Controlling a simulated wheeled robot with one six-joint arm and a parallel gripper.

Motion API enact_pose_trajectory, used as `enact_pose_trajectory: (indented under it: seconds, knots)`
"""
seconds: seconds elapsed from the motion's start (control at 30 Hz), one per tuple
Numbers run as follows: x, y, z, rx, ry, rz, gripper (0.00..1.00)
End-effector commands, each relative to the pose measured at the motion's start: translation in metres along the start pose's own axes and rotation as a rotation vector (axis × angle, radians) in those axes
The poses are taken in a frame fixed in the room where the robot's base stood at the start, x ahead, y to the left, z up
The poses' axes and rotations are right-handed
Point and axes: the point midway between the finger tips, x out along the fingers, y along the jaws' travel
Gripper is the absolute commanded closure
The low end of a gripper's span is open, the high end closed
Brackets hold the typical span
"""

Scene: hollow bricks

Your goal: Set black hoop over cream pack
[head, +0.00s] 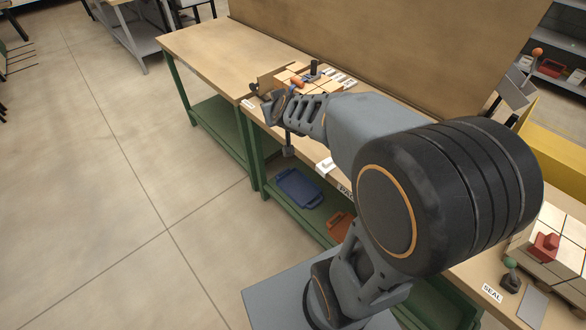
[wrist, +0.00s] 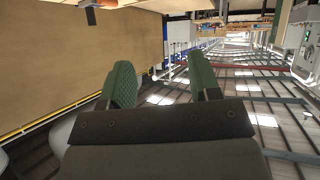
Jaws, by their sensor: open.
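My gripper (wrist: 164,80) is open in the wrist view, with two green-padded fingers apart and nothing between them. In the head view my arm reaches over the bench, and its far end is near a group of cream blocks (head: 304,78) with orange pieces. Larger cream blocks (head: 572,226) are stacked at the right edge of the head view, with a red piece on them. I cannot tell which of these is the cream pack. I cannot make out a black hoop in either view; my arm hides part of the bench.
The wooden bench (head: 205,45) has green legs and a backboard (head: 385,45) behind it. A blue tray (head: 299,188) lies on its lower shelf. A green-knobbed stand (head: 511,275) is near the SEAL label (head: 492,293). Open floor (head: 100,180) is at left.

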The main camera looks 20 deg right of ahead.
Motion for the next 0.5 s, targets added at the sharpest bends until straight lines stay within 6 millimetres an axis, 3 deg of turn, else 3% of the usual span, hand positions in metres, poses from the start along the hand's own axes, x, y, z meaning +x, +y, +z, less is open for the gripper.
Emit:
enact_pose_trajectory:
  seconds: [0.03,0.1,0.2,0.33,0.5]
  knots:
    - [-0.024,-0.02,0.005,0.0,-0.046,-0.093,0.43]
    - [-0.054,-0.039,0.023,0.002,-0.152,-0.187,0.43]
    - [-0.093,-0.051,0.052,-0.001,-0.311,-0.24,0.43]
    - [-0.131,-0.048,0.085,-0.002,-0.48,-0.217,0.43]
    - [-0.159,-0.038,0.109,0.004,-0.602,-0.154,0.43]
